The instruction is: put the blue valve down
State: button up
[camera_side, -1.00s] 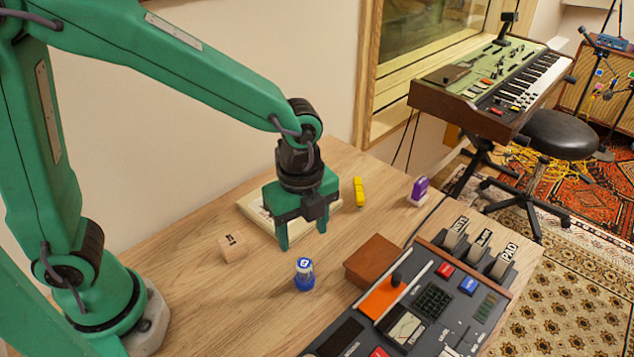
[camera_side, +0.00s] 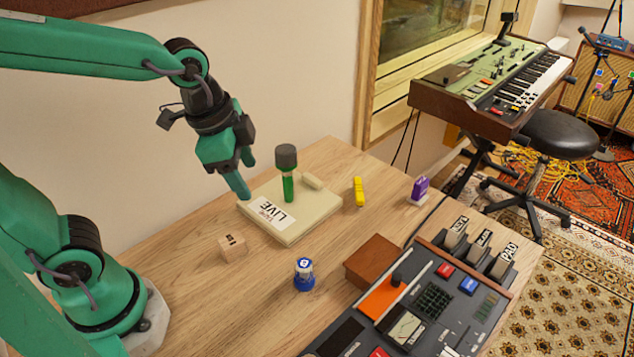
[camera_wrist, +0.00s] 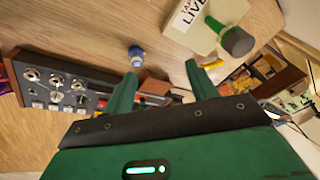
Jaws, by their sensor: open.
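The blue valve (camera_side: 304,274) stands upright on the wooden table, left of the brown block, with a white label on its top. It also shows in the wrist view (camera_wrist: 136,54), beyond my fingertips. My gripper (camera_side: 241,172) is open and empty, raised and tilted above the left edge of the cream board. In the wrist view its two green fingers (camera_wrist: 162,84) are spread apart with nothing between them. The valve is apart from my gripper, which is higher and to the left of it.
A cream board (camera_side: 292,227) marked LIVE carries a green post with a dark knob (camera_side: 286,157). A small wooden cube (camera_side: 232,248), a yellow piece (camera_side: 359,191), a purple piece (camera_side: 419,188) and a brown block (camera_side: 374,261) stand around. A control console (camera_side: 420,315) fills the front right.

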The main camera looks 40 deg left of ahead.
jog(key=s+a+r+n+t, duration=0.2)
jog(key=s+a+n, duration=0.3)
jog(key=n, duration=0.4)
jog(key=shift+s+a+r+y, duration=0.15)
jog(key=shift+a+r+y, duration=0.15)
jog(key=shift+a+r, duration=0.2)
